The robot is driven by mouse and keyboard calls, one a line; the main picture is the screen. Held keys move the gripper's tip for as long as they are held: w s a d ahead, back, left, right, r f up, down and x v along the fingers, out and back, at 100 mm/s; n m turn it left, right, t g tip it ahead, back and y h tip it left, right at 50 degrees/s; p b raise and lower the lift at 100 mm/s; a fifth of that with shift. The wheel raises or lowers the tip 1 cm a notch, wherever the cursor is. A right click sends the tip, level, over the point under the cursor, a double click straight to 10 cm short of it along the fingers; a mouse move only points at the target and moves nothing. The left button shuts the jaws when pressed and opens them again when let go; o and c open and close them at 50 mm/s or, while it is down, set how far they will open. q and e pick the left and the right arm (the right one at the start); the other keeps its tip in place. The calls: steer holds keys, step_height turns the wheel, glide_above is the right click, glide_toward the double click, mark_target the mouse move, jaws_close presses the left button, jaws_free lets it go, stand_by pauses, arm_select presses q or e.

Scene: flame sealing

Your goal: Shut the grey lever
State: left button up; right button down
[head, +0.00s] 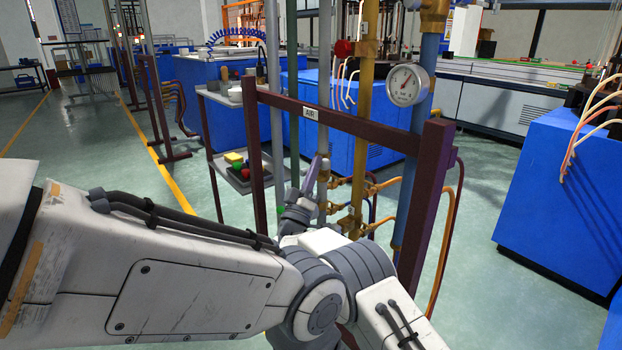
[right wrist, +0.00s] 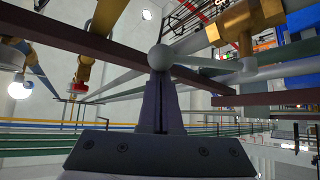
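The grey lever (right wrist: 205,62) shows in the right wrist view as a rod with a round knob at its left end and a round hub at its right. My right gripper (right wrist: 159,80) is shut, its two fingers together with only a thin seam between them. Its tips are right at the knob; I cannot tell whether they touch it. In the head view my right gripper (head: 316,160) points up beside the pipes, inside the dark red frame, and the lever cannot be made out. My left gripper is not in view.
The dark red frame (head: 377,132) with an AIR label (head: 310,113) crosses in front of the pipes. A pressure gauge (head: 405,85) and a red knob (head: 344,48) sit higher up. Hoses (head: 448,235) hang at the right. A small shelf (head: 240,180) stands behind at the left.

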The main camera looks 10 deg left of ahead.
steer(key=f+m+h+b, duration=0.1)
steer(key=d+f+m+h+b, duration=0.1)
steer(key=f+b, duration=0.1)
steer(key=s+f+m+b, duration=0.1)
steer(key=shift+d+f+h, duration=0.25)
steer(key=shift+h, duration=0.15)
arm_select(q)
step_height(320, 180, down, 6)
steer(key=b, duration=0.1)
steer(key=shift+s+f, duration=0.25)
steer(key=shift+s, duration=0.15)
arm_select(e)
steer(key=shift+f, duration=0.65)
arm_select(q)
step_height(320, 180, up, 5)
steer(key=p, duration=0.5)
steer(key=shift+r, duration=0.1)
arm_select(e)
steer(key=s+d+r, duration=0.4)
steer(key=d+r, duration=0.6)
steer(key=r, duration=0.1)
steer(key=shift+s+d, duration=0.25)
steer(key=shift+d, duration=0.1)
